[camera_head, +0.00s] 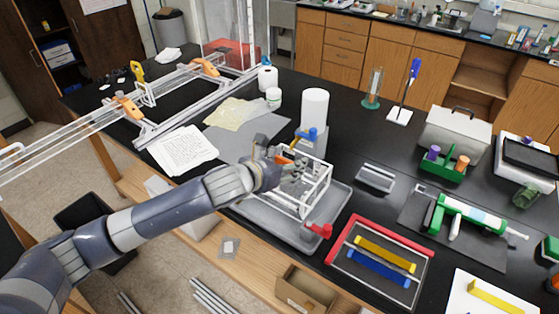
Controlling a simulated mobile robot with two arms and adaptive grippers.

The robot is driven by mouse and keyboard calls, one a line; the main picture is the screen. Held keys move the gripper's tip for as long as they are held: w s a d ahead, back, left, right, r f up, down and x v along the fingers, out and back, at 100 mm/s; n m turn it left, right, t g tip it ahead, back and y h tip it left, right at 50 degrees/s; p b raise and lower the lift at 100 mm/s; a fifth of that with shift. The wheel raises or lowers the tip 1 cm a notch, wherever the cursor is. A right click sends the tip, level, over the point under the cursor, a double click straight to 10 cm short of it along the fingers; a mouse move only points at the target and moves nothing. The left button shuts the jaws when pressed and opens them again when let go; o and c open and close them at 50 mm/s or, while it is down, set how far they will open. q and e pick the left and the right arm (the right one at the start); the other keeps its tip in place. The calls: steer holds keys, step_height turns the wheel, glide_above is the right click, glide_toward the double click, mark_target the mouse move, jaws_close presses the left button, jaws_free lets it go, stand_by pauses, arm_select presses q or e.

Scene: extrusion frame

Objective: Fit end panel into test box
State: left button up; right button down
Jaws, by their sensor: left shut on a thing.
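The test box (328,187) is an open, white-edged clear frame standing on a grey tray (341,213). My left gripper (287,163) reaches in from the left to the box's back left side. It is shut on what looks like the end panel, which is mostly hidden by the fingers and the frame bars. I cannot tell whether the panel is seated in the frame. A blue clamp (312,134) shows behind the box and a red clamp (320,230) at its front right corner. My right gripper is not in view.
A white roll (315,108) stands behind the box. A small metal block (376,178) and a red-edged tray (340,243) with yellow and blue bars lie to the right. Papers (183,148) and a long extrusion frame (195,107) are at the left.

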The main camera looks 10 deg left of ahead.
arm_select(q)
steer(key=w+a+f+b, duration=0.3)
steer(key=w+f, duration=0.1)
steer(key=w, duration=0.2)
stand_by(0.4)
steer(key=shift+f, duration=0.65)
steer(key=o, duration=1.5)
